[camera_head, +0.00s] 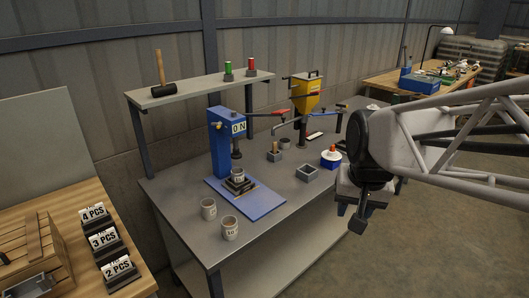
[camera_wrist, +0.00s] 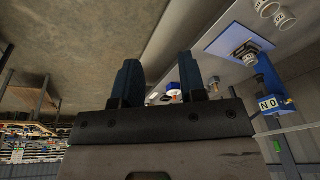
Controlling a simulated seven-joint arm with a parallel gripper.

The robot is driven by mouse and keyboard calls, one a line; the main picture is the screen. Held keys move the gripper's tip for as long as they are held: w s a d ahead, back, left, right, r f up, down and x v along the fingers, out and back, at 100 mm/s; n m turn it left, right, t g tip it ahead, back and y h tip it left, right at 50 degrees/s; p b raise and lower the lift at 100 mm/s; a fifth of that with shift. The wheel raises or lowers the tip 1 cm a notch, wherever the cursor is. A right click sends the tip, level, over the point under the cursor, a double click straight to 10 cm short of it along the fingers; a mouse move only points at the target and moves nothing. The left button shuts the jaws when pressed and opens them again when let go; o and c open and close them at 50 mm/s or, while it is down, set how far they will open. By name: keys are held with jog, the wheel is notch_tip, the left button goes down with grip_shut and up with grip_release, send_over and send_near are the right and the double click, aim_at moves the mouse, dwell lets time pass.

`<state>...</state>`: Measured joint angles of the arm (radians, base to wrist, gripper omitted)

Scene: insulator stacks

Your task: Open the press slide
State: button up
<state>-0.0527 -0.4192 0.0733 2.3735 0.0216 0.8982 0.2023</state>
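The blue press (camera_head: 224,150) stands on the grey bench, with an "ON" label and a red-tipped lever reaching right. On its blue base plate (camera_head: 262,203) a dark slide (camera_head: 238,187) carries a small cup (camera_head: 238,175), below the ram (camera_head: 236,152). In the wrist view the press (camera_wrist: 268,88) appears upside down at the right, with its base plate (camera_wrist: 238,30) and the dark slide (camera_wrist: 246,50). My gripper (camera_head: 361,216) hangs off the bench's right side, well apart from the press. In the wrist view its two fingers (camera_wrist: 160,78) are spread with nothing between them.
Two cups (camera_head: 209,209) (camera_head: 230,228) stand at the bench's front left. A yellow device (camera_head: 305,95), an open grey box (camera_head: 307,173) and a blue-white bottle (camera_head: 331,158) stand further right. A raised shelf (camera_head: 190,92) holds a mallet (camera_head: 161,75). The bench front between is clear.

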jog(key=w+a+m, duration=0.2)
jog(key=w+a, duration=0.2)
jog(key=w, duration=0.8)
jog(key=m+y, duration=0.1)
jog(key=m, duration=0.4)
send_near(250, 181)
jog(key=shift+g, duration=0.4)
jog(key=shift+s+d+r, duration=0.15)
jog(key=shift+s+r, duration=0.1)
jog(key=shift+s, duration=0.4)
jog(key=shift+s+d+r, duration=0.1)
jog(key=shift+s+r, duration=0.15)
jog(key=shift+s, duration=0.45)
jog(key=shift+s+d+r, duration=0.15)
jog(key=shift+s+r, duration=0.1)
jog(key=shift+s, duration=0.4)
jog(key=shift+w+a+f, duration=0.2)
jog(key=shift+f, duration=1.05)
jog(key=shift+w+a+f, duration=0.15)
jog(key=shift+a+f, duration=0.05)
jog(key=shift+f, duration=1.1)
jog(key=shift+w+a+f, duration=0.15)
jog(key=shift+w+f, duration=0.05)
jog(key=shift+f, duration=1.05)
grip_shut()
